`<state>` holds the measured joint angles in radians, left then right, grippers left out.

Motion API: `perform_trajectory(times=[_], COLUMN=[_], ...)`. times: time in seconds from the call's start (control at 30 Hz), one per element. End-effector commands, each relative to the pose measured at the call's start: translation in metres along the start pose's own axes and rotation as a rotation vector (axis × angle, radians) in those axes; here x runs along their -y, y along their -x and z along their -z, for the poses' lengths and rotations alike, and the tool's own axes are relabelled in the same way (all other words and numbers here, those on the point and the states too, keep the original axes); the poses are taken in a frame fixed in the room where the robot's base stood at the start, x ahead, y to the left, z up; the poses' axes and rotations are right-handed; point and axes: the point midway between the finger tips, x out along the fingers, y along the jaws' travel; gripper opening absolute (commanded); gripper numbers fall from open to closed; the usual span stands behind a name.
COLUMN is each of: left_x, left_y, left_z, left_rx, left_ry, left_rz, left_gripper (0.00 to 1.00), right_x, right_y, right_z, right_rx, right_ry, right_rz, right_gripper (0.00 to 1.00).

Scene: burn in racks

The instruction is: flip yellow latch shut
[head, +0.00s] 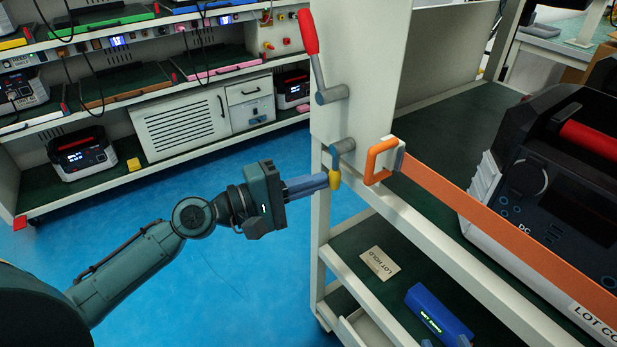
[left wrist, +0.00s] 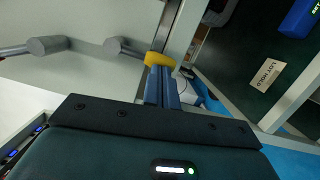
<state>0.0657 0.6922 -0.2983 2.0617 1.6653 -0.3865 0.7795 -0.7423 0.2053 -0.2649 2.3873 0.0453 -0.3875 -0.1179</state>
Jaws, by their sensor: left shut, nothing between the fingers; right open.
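The yellow latch (head: 335,178) is a small yellow piece below a grey pivot (head: 343,146) on the side of the white cart panel. My left gripper (head: 327,180) is shut with nothing between its fingers, its tips at or very near the yellow piece. In the left wrist view the yellow piece (left wrist: 158,59) lies just past the blue fingertips (left wrist: 160,72); whether they touch is hard to tell. An orange hook (head: 378,161) with an orange strap (head: 480,220) sits just right of the latch. My right gripper is in neither view.
A red-handled lever (head: 309,34) hangs on the panel (head: 365,60) above the latch. The cart holds a large dark power unit (head: 560,180); its lower shelf has a LOT HOLD card (head: 380,262) and a blue box (head: 438,314). Blue floor (head: 200,280) is clear at left.

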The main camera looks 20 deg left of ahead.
Motion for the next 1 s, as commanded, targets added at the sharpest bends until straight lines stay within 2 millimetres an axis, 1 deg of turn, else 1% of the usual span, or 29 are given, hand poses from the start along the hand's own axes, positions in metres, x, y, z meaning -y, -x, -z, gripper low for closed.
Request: perform_trajectory(times=[0.47, 0.57, 0.83, 1.0], left_x=[0.002, 0.002, 0.002, 0.000], left_y=[-0.002, -0.002, -0.005, -0.007], left_z=[-0.009, -0.012, -0.026, -0.034], left_rx=[0.001, 0.000, 0.000, 0.000], left_ry=[0.130, 0.184, 0.392, 0.524], left_rz=[-0.026, -0.037, -0.079, -0.105], left_gripper=[0.00, 0.00, 0.00, 0.00], right_x=[-0.002, -0.002, -0.004, -0.007], right_y=[0.004, 0.005, 0.013, 0.018], right_z=[0.006, 0.009, 0.018, 0.029], right_rx=[-0.006, -0.011, -0.016, -0.034], right_ry=[-0.011, -0.017, -0.050, -0.068], right_rz=[-0.005, -0.007, -0.016, -0.025], right_gripper=[0.41, 0.41, 0.41, 0.41])
